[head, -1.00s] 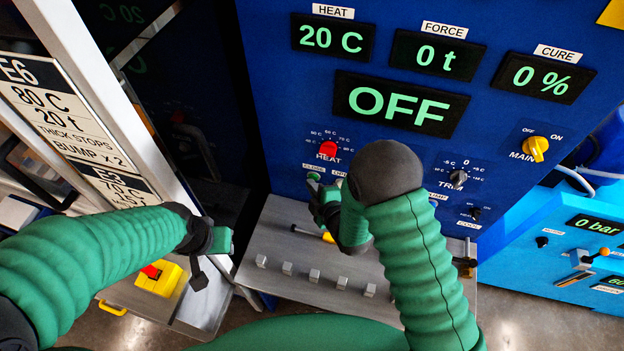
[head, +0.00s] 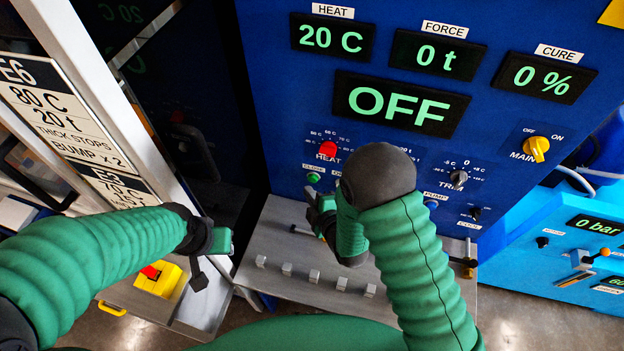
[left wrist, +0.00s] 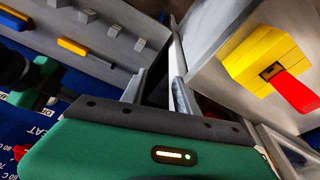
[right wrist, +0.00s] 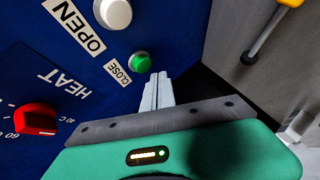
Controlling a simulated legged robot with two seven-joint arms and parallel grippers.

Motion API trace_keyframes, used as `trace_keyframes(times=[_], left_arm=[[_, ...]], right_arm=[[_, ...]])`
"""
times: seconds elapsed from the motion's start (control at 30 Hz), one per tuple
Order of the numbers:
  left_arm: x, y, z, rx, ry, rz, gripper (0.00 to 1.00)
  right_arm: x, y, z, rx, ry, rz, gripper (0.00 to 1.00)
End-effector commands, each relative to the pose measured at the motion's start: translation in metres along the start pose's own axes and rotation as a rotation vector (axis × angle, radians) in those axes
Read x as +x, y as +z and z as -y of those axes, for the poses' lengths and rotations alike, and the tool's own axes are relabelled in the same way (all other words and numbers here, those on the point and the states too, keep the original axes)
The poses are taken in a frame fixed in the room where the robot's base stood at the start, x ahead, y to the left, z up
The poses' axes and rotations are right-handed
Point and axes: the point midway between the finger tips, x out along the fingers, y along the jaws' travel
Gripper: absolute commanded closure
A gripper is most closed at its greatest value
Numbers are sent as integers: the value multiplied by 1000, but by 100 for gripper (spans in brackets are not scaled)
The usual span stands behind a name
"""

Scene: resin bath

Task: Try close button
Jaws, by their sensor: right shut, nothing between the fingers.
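The green button under the CLOSE label (head: 313,178) is on the blue panel, below the red HEAT knob. In the right wrist view the green button (right wrist: 140,63) stands beside its CLOSE label (right wrist: 118,73). My right gripper (head: 311,194) is just below the button in the head view. In the right wrist view its fingers (right wrist: 158,84) are together and empty, with the tips near the button; no contact is visible. My left gripper (head: 197,274) is far to the left, away from the panel. Its fingers (left wrist: 159,78) are apart with nothing between them.
The main display (head: 393,104) reads OFF. A white button (right wrist: 115,12) by the OPEN label and the red HEAT knob (right wrist: 36,118) flank the button. The yellow MAIN switch (head: 536,149) is at the right. A grey ledge (head: 300,325) with small blocks lies below.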

Motion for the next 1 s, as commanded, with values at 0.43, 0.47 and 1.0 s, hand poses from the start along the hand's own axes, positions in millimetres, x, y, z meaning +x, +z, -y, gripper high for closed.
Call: trace_keyframes(times=[0.43, 0.47, 1.0], left_arm=[[3, 1, 0, 0, 0, 0, 64], [3, 1, 0, 0, 0, 0, 64], [3, 1, 0, 0, 0, 0, 64]], right_arm=[[-29, -21, 21, -1, 0, -1, 100], [-30, -22, 22, -1, 0, -1, 100], [-30, -22, 22, -1, 0, 1, 100]])
